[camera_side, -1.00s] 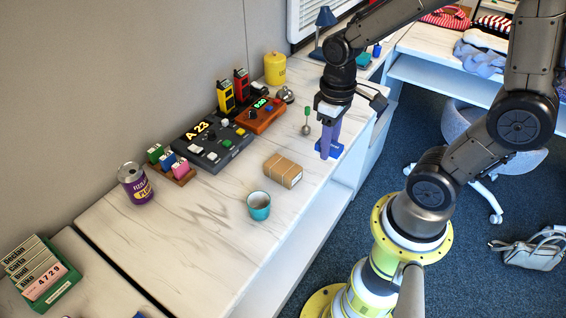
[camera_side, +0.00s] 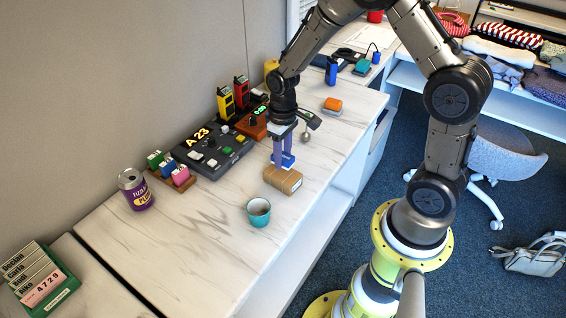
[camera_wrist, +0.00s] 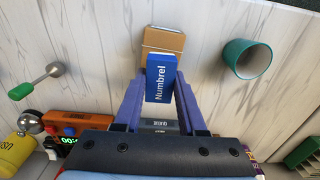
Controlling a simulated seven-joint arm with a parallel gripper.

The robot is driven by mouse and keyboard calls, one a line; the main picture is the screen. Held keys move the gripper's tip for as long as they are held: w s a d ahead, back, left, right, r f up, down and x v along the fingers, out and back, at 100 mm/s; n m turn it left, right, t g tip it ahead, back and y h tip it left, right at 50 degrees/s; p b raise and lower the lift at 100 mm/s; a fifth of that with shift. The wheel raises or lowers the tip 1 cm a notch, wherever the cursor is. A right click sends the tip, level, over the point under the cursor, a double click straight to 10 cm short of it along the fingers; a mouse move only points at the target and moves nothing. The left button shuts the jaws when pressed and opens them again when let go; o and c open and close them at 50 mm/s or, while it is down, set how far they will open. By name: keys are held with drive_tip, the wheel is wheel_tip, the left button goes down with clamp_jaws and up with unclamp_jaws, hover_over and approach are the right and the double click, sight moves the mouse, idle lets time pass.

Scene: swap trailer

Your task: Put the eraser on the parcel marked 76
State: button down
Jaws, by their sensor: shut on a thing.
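My gripper (camera_side: 283,157) is shut on a blue block lettered "Numbrel" (camera_wrist: 160,80), which I take to be the eraser. The block also shows between the fingertips in the side view (camera_side: 289,161). A brown parcel (camera_side: 282,180) lies on the white marbled desk directly below the block, and it shows just beyond the block in the wrist view (camera_wrist: 163,39). The block is over the parcel's far part in the side view; I cannot tell whether they touch. No number is readable on the parcel.
A teal cup (camera_side: 258,212) stands close to the parcel, near the desk's front edge. A control panel (camera_side: 213,154), an orange device (camera_side: 252,124) and a purple can (camera_side: 136,190) stand toward the wall. The desk left of the cup is clear.

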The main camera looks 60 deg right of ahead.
drive_tip(key=shift+f, duration=1.55)
drive_tip(key=shift+f, duration=0.15)
drive_tip(key=shift+c, duration=2.4)
unclamp_jaws()
wheel_tip(320, 180, up, 12)
drive_tip(key=shift+r, duration=0.1)
drive_tip(key=s+a+r+t, duration=0.3)
drive_tip(key=s+r, duration=0.6)
drive_tip(key=r, duration=0.2)
drive_tip(key=s+a+r+t, duration=0.2)
drive_tip(key=s, duration=0.8)
drive_tip(key=shift+s+t, duration=0.25)
drive_tip(key=shift+t, duration=0.05)
